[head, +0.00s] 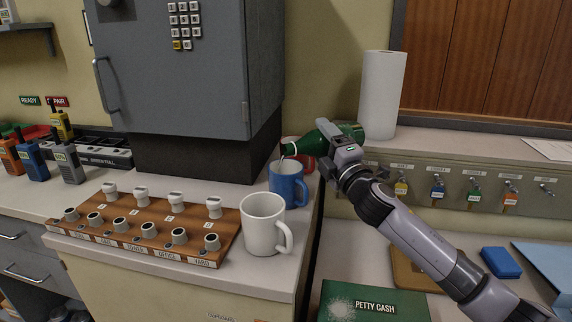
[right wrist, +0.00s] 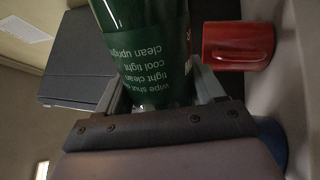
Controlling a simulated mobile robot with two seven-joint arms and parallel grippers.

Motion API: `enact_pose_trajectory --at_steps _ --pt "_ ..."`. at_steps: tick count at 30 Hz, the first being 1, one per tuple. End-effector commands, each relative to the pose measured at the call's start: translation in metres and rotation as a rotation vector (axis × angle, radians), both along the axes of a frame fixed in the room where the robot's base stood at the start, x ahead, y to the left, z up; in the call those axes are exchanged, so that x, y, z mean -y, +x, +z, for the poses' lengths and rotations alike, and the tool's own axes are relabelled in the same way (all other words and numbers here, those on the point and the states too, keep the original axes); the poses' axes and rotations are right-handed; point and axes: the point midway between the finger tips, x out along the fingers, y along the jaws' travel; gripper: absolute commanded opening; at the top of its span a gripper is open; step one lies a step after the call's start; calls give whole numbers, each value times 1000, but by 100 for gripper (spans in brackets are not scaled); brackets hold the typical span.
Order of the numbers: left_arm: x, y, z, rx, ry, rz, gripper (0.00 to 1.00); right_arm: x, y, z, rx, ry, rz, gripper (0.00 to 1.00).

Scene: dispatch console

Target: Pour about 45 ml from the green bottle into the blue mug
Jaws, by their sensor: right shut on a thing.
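The green bottle (head: 308,143) is held by my right gripper (head: 338,145), which is shut on its body. The bottle is tipped close to level, its neck pointing left and its mouth above the blue mug (head: 288,186). The mug stands upright near the counter's right edge. I cannot make out for sure whether liquid is flowing, and the mug's contents are not visible. In the right wrist view the labelled bottle (right wrist: 150,45) lies between the fingers, and part of the blue mug (right wrist: 271,140) shows at the lower right. My left gripper is not in view.
A red mug (head: 298,163) stands just behind the blue one and also shows in the right wrist view (right wrist: 237,45). A white mug (head: 262,225) stands in front. A wooden rack (head: 130,225) lies left; a grey cabinet (head: 175,75) rises behind. A paper roll (head: 382,95) stands behind the bottle.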

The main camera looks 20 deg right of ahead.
Motion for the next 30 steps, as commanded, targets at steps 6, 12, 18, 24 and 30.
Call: enact_pose_trajectory --at_steps 6,12,18,24,30 --pt "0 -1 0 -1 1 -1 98 5 1 1 1 -8 -1 32" --pt "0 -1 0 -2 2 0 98 10 1 2 2 -8 -1 32" --pt "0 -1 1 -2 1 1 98 15 2 2 1 -11 -1 32" --pt "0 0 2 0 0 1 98 19 2 2 1 -18 0 32" --pt "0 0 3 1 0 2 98 21 2 3 1 -23 -1 32"
